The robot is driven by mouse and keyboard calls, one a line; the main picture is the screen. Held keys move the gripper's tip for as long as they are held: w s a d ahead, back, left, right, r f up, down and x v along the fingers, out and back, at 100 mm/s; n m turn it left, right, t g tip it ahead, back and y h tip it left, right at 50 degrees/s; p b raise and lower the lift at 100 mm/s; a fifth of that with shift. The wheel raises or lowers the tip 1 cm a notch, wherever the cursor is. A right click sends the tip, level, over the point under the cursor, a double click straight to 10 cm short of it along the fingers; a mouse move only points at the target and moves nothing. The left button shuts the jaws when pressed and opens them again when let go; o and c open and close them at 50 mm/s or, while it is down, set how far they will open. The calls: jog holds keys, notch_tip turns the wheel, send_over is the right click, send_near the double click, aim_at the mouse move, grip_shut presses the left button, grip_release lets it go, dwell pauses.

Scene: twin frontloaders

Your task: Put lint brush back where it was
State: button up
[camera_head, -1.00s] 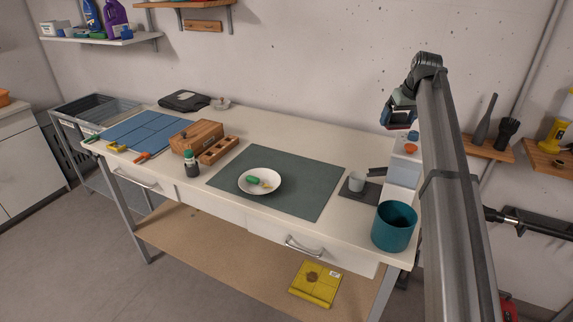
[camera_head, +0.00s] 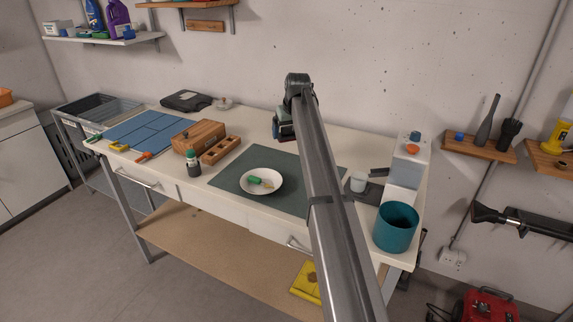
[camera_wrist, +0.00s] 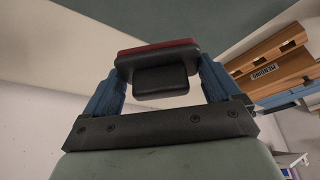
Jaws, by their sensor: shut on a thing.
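My gripper (camera_head: 284,127) is above the rear of the workbench, near the wall, seen from behind my arm in the head view. In the wrist view its two blue fingers (camera_wrist: 160,88) are shut on the lint brush (camera_wrist: 153,88), a black body with a dark red strip along one side. The brush is held clear of the bench. In the head view my gripper mostly hides it.
Bare bench lies behind the mat.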

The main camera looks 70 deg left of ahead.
aim_at(285, 162)
jog(key=shift+s+a+f, duration=0.1)
jog(key=shift+s+f, duration=0.15)
jog(key=shift+s, duration=0.1)
jog(key=shift+f, duration=4.9)
jog(key=shift+f, duration=0.15)
jog(key=o, duration=0.7)
jog(key=v, duration=1.2)
